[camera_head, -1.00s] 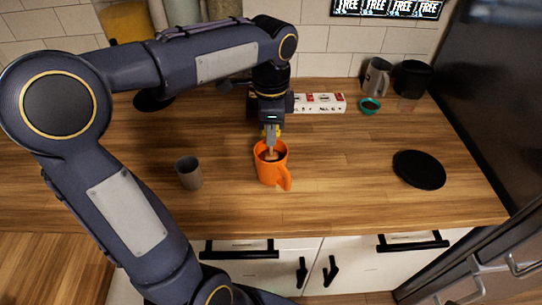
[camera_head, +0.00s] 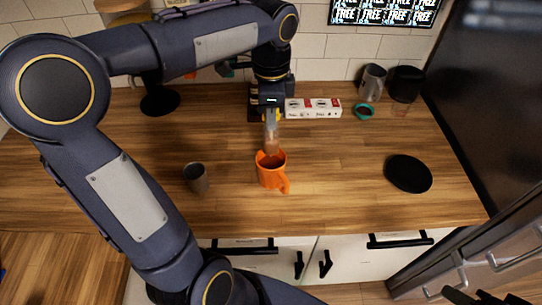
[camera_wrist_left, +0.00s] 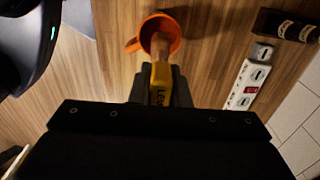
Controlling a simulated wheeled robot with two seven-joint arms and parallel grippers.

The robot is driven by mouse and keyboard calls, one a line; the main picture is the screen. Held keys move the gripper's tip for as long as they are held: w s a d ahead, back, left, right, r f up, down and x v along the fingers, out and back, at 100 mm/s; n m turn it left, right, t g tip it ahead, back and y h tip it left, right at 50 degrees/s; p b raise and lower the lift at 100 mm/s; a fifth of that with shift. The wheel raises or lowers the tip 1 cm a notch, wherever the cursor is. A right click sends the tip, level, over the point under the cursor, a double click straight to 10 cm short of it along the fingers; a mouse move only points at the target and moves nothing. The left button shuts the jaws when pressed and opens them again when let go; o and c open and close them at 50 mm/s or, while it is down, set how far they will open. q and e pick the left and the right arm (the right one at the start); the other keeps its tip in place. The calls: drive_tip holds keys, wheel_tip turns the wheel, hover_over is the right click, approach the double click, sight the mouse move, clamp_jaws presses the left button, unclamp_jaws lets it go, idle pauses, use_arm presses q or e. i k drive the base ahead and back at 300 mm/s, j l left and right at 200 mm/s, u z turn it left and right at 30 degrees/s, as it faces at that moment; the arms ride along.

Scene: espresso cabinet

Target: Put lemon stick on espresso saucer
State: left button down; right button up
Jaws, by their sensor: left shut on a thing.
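My left gripper (camera_head: 271,118) is shut on the lemon stick (camera_head: 271,140), held upright above the orange mug (camera_head: 271,176). In the left wrist view the stick's yellow lettered part (camera_wrist_left: 160,78) is between the fingers and its brownish end overlaps the mug's opening. I cannot tell whether the tip is still inside the rim. A flat black round dish (camera_head: 408,173), the only saucer-like thing in view, lies bare at the right of the counter.
A grey cup (camera_head: 196,178) stands left of the mug. A small teal-rimmed bowl (camera_head: 364,112), a grey pitcher (camera_head: 372,83) and a dark container (camera_head: 405,84) stand at the back right. The counter between mug and black dish is clear.

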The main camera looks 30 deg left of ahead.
sight(409, 173)
drive_tip(key=k+l, duration=0.8)
drive_tip(key=i+l, duration=1.1)
drive_tip(key=i, duration=0.2)
